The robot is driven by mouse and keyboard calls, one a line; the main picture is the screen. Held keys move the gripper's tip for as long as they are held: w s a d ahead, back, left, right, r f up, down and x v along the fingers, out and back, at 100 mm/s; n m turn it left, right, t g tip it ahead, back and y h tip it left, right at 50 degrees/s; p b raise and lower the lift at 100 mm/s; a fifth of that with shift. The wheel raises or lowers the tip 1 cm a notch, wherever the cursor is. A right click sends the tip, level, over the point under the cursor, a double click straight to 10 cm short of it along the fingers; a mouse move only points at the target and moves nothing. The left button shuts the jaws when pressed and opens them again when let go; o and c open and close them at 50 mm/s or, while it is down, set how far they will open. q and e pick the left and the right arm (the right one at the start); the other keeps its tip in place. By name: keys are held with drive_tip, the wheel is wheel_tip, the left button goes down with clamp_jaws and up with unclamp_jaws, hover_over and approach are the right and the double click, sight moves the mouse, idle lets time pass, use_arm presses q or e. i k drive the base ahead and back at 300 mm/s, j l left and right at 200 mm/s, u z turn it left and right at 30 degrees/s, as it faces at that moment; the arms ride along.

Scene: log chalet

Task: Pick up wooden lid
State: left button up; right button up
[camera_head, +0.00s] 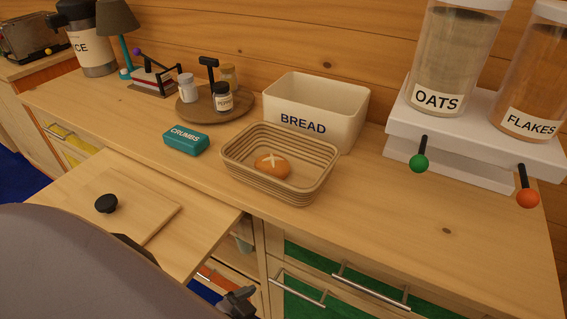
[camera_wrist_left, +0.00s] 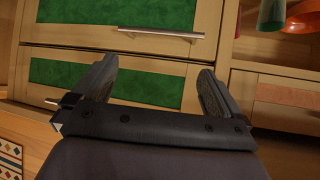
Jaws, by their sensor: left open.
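The wooden lid (camera_head: 150,212) is a flat square board with a round black knob (camera_head: 106,204). In the head view it lies on a pale pull-out board (camera_head: 208,224) at the lower left, in front of the counter. My grey left arm covers the near part of that board and perhaps a corner of the lid. My left gripper (camera_wrist_left: 154,82) is open and empty in the left wrist view, its two dark fingers apart in front of green drawer fronts. The lid does not show in that view. My right gripper is not in view.
A cream bread bin (camera_head: 338,102) stands open on the counter (camera_head: 400,225), with a basket (camera_head: 318,185) holding a bread roll before it. A teal crumbs box (camera_head: 186,139) sits left of them. Drawer handles (camera_wrist_left: 160,33) stick out from the green fronts below.

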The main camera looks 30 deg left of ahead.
sight(113, 201)
drive_tip(key=u, duration=2.2)
